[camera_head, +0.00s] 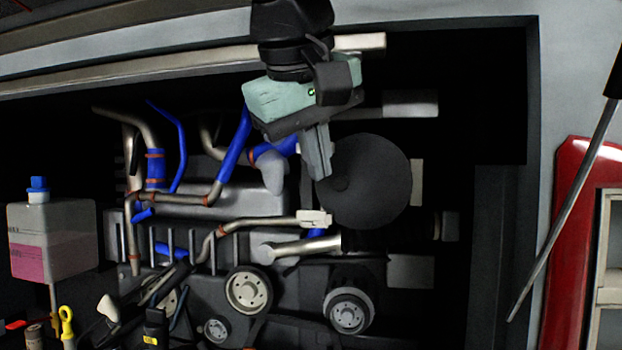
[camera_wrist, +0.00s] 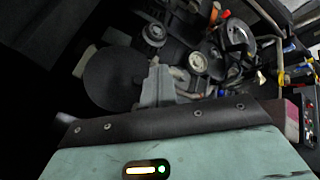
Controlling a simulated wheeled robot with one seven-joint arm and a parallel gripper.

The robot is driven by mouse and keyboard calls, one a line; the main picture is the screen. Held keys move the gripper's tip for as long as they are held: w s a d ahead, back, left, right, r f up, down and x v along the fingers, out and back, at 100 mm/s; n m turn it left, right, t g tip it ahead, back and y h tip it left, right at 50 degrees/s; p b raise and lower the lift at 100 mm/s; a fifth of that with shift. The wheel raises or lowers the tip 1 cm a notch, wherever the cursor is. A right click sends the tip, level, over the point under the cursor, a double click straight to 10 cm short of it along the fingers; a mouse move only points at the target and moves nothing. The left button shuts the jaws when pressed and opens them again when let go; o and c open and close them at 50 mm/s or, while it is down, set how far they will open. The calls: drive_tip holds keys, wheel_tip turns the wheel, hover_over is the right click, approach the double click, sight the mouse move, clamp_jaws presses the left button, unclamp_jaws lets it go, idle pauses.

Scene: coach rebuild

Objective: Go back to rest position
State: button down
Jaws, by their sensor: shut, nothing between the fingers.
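My gripper (camera_head: 322,172) hangs from the top of the head view, in front of the engine bay, with its fingers pointing down. The fingers are together with nothing between them. They overlap the left edge of a dark round disc (camera_head: 372,185) in the picture; I cannot tell how far apart in depth they are. In the wrist view my gripper's fingers (camera_wrist: 158,80) show above the pale green housing, and the dark disc (camera_wrist: 112,78) lies to their left.
The engine (camera_head: 190,215) has blue and metal pipes and several pulleys (camera_head: 249,290). A reservoir with pink fluid (camera_head: 52,240) stands at left. A frame (camera_head: 540,90) edges the opening; a thin rod (camera_head: 565,210) and a red cabinet (camera_head: 570,200) are at right.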

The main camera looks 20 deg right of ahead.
idle(0.5)
drive_tip(key=s+f+n+g+y, duration=0.1)
drive_tip(key=s+f, duration=0.4)
drive_tip(key=f, duration=0.7)
drive_tip(key=s+f+n+g+y+b, duration=0.1)
drive_tip(key=s+f, duration=0.4)
drive_tip(key=f, duration=0.7)
drive_tip(key=s+f+n+g+y, duration=0.2)
drive_tip(key=s+f+n+g, duration=0.1)
drive_tip(key=f, duration=1)
drive_tip(key=shift+s+d+n+g+y, duration=0.35)
drive_tip(key=shift+s+g, duration=0.25)
drive_tip(key=shift+s, duration=0.55)
